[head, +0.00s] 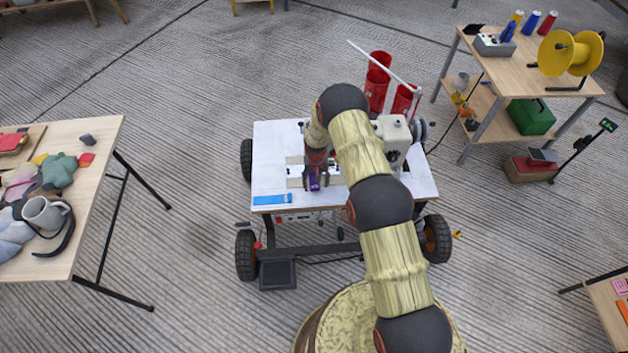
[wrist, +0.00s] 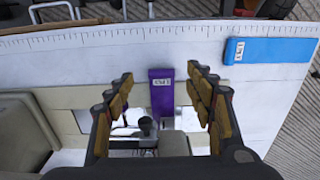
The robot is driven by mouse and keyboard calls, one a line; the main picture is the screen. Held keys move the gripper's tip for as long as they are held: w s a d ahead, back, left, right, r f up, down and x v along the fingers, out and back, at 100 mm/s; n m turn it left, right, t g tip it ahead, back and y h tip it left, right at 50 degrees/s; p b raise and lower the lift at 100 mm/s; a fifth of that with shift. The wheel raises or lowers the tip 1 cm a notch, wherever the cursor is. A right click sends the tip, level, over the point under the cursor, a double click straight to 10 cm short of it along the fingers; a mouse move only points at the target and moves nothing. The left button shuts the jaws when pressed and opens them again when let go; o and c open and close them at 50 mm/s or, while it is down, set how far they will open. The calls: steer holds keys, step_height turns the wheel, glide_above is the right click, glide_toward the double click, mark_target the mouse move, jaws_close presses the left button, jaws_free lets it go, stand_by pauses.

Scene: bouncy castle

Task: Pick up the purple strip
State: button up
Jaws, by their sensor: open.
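The purple strip (wrist: 162,92) lies on the white work top, with a small white label on it. In the wrist view it sits between the two fingers of my gripper (wrist: 160,88), with a gap on each side. The fingers are open and hold nothing. In the head view my gripper (head: 314,178) is low over the white table, and only a small part of the purple strip (head: 314,183) shows beneath it.
A blue strip (wrist: 270,50) with a label lies to the right in the wrist view; in the head view the blue strip (head: 272,199) is near the table's front left. A pale machine (head: 392,138) and red cylinders (head: 378,80) stand behind.

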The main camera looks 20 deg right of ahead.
mark_target(315, 190)
steer(key=f, duration=0.1)
steer(key=f+b, duration=0.1)
steer(key=f, duration=0.2)
steer(key=shift+w+f+b, duration=0.3)
steer(key=shift+b, duration=0.05)
steer(key=shift+c, duration=0.4)
steer(key=c, duration=1)
steer(key=shift+r, duration=0.3)
